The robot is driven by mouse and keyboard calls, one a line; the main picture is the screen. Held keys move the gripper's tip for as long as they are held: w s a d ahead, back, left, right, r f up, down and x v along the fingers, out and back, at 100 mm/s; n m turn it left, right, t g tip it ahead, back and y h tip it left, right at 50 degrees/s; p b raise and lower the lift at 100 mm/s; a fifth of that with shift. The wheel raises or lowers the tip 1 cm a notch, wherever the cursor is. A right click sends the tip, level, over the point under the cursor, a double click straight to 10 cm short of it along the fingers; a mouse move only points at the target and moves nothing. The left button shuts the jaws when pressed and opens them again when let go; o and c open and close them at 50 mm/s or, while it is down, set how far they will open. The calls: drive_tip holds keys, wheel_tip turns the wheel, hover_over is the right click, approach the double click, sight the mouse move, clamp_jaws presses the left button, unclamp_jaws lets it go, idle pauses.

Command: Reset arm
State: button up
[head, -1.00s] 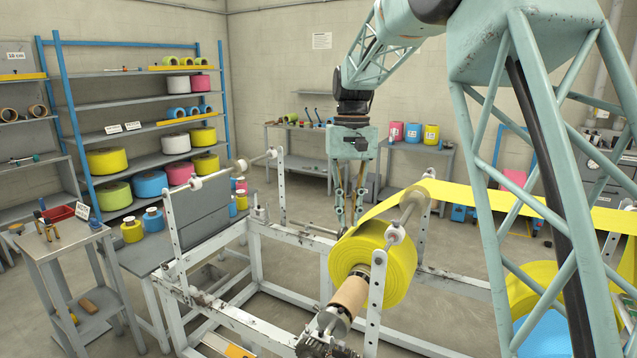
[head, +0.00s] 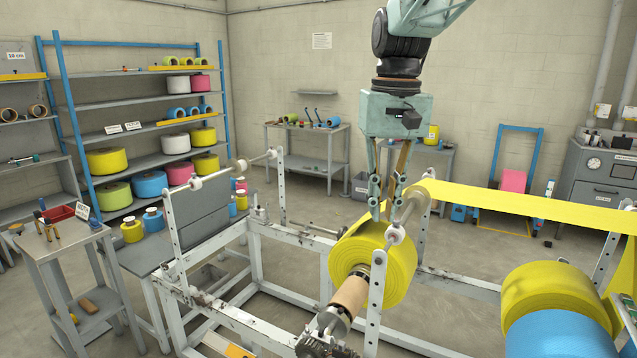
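My gripper (head: 383,214) hangs pointing down from my pale green arm, near the middle of the head view. Its long fingers come down by the top of a yellow roll (head: 398,262) on the white frame, beside a grey roller (head: 414,207). The fingertips lie close together in this view, and I cannot tell whether they touch each other or the roll. I see nothing held between them. A yellow web (head: 530,205) runs from the roll to the right.
The white metal frame (head: 262,262) fills the middle floor. A second yellow roll (head: 550,290) and a blue roll (head: 562,335) are at lower right. Blue-post shelves (head: 145,128) with several rolls stand at left, and a small side table (head: 62,240) is at lower left.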

drive_tip(key=s+d+r+t, duration=0.1)
drive_tip(key=s+d, duration=0.2)
drive_tip(key=s, duration=0.7)
drive_tip(key=s+d+r+t, duration=0.1)
drive_tip(key=s+d+r, duration=0.1)
drive_tip(key=s, duration=0.8)
drive_tip(key=s+d+f, duration=0.1)
drive_tip(key=s+f, duration=0.2)
drive_tip(key=s, duration=0.5)
drive_tip(key=s+d+f+t, duration=0.1)
drive_tip(key=s+f, duration=0.2)
drive_tip(key=s, duration=0.6)
drive_tip(key=shift+s+d+f+m+t, duration=0.2)
drive_tip(key=shift+s+m+t, duration=0.1)
idle(0.4)
